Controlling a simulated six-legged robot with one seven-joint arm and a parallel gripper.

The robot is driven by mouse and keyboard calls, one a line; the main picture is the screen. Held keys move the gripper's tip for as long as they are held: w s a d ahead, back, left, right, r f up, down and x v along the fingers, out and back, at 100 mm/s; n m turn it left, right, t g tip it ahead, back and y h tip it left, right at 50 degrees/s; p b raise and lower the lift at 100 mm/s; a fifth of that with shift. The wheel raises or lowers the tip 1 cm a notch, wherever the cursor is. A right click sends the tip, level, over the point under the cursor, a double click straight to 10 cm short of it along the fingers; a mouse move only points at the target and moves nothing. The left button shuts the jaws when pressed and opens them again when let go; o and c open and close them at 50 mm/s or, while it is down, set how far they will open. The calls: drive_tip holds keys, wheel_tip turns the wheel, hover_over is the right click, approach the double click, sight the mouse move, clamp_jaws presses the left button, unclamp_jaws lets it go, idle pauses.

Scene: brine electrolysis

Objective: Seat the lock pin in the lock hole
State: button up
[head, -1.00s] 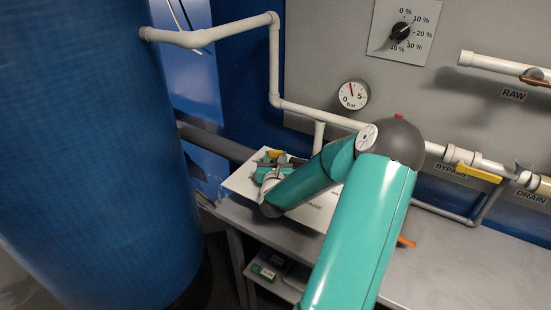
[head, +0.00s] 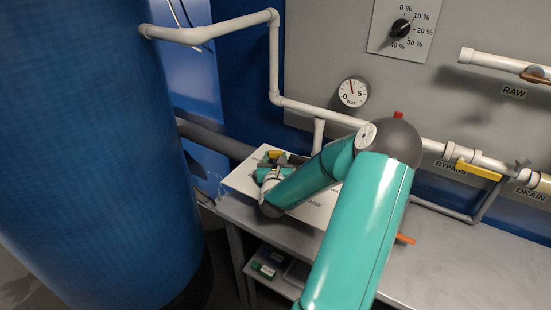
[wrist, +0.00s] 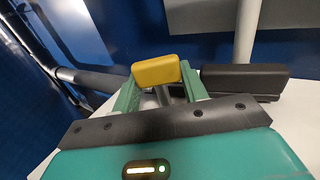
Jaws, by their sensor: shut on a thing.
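My gripper (wrist: 161,88) is shut on a yellow block with rounded edges, which I take to be the head of the lock pin (wrist: 156,71). Two green fingers stand at either side of it, and grey metal shows between them below the block. In the head view my gripper (head: 270,168) is over the white panel (head: 312,207) at the left end of the bench, with the yellow head (head: 275,154) at its far side. The pin's lower end is hidden. I cannot make out the lock hole in either view.
A black block (wrist: 244,80) lies just right of the fingers in the wrist view. A large blue tank (head: 95,150) stands at the left. Pale pipes (head: 274,60) run along the back wall. An orange piece (head: 405,239) lies on the grey bench (head: 455,262), whose right part is clear.

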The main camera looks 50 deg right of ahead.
drive_tip(key=shift+f, duration=0.4)
idle(0.7)
drive_tip(key=shift+r, duration=0.3)
idle(1.1)
drive_tip(key=shift+f, duration=0.1)
drive_tip(key=o, duration=1.1)
drive_tip(key=shift+r, duration=0.2)
drive_tip(key=shift+r, duration=0.1)
drive_tip(key=c, duration=1.3)
